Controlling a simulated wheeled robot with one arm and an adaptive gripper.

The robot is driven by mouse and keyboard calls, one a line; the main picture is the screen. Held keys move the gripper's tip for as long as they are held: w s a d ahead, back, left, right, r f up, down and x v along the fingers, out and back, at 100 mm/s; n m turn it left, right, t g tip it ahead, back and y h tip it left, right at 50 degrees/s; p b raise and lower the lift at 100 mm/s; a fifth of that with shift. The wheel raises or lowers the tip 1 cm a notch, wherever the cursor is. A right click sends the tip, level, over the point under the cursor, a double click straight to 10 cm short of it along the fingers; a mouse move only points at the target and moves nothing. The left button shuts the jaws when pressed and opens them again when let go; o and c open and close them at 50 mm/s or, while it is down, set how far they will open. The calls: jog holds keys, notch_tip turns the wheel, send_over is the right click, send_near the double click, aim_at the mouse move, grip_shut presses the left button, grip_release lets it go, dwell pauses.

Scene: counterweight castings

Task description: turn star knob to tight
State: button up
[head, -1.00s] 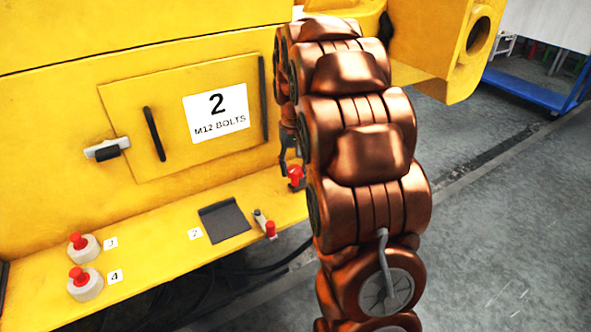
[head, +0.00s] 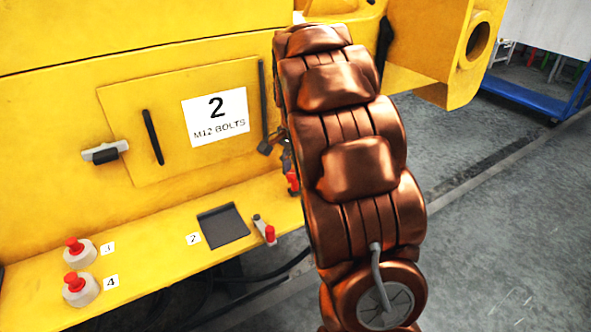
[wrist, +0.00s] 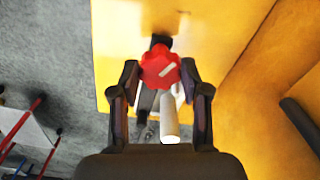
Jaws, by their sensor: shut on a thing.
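The red star knob (wrist: 160,66) shows in the wrist view with a pale line on its face, slanting up to the right. My gripper (wrist: 160,75) has its two dark fingers on either side of the knob and is shut on it. A pale rod (wrist: 170,121) shows below the knob, between the fingers. In the head view, a red part (head: 293,182) shows at the left edge of my arm, by the yellow ledge's right end. My arm hides most of that spot and most of the gripper. No tight mark can be read.
A yellow machine with a ledge (head: 150,262) fills the left. On the ledge are red-topped knobs (head: 80,290), a dark flap (head: 223,226) and a small red-tipped lever (head: 265,230). A panel reads "2 M12 BOLTS" (head: 216,115). Grey floor (head: 500,230) lies open at right.

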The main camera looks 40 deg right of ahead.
jog(key=m+p, duration=0.1)
jog(key=m, duration=0.4)
jog(key=shift+m, duration=0.3)
jog(key=shift+m+p, duration=0.85)
jog(key=shift+m, duration=1.25)
jog(key=o, duration=1.2)
jog(key=shift+c, duration=0.2)
notch_tip(320, 180, up, 12)
